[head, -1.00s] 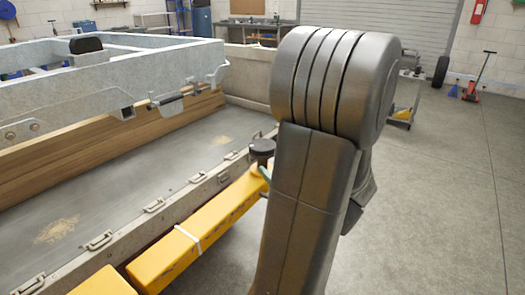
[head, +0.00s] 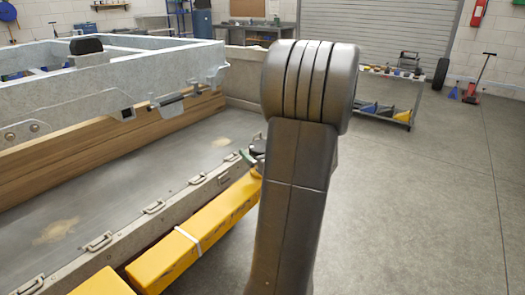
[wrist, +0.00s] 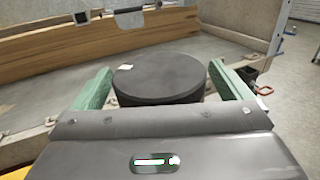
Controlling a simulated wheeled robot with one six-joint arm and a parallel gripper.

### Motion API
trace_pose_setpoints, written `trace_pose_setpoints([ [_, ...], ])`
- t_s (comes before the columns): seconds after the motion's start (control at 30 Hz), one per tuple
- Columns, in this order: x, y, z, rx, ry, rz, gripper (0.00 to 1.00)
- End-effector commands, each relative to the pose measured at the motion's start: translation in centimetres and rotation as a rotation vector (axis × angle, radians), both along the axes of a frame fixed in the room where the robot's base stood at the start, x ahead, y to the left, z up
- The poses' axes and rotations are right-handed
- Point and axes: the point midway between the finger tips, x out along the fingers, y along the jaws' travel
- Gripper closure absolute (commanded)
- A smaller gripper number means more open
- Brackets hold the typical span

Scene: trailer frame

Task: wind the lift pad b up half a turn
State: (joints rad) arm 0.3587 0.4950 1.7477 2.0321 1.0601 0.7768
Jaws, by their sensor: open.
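The lift pad is a dark round disc (wrist: 160,75) with a small pale mark on top. In the wrist view it sits between my gripper's (wrist: 158,92) two green fingers, which are apart, one on each side. I cannot tell whether either finger touches it. In the head view the pad (head: 262,144) shows at the far end of the yellow lift arm (head: 185,245), partly hidden by my arm. A bit of green finger shows at its left; the rest of my gripper is hidden there.
The grey trailer frame (head: 110,85) and wooden boards (head: 80,150) stand left of the lift arm. A ledge with several metal handles (head: 153,207) runs alongside it. A cart (head: 385,105) stands at the back right.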

Motion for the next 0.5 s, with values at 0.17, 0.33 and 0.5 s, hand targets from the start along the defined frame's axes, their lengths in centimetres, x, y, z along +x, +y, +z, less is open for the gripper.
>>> trace_pose_setpoints([
  [0.17, -0.03, -0.02, 0.01, 0.000, 0.000, 0.000, 0.26],
  [0.33, -0.03, -0.02, 0.02, 0.000, 0.000, 0.000, 0.47],
  [0.5, -0.01, -0.04, 0.07, 0.000, 0.000, 0.016, 0.47],
])
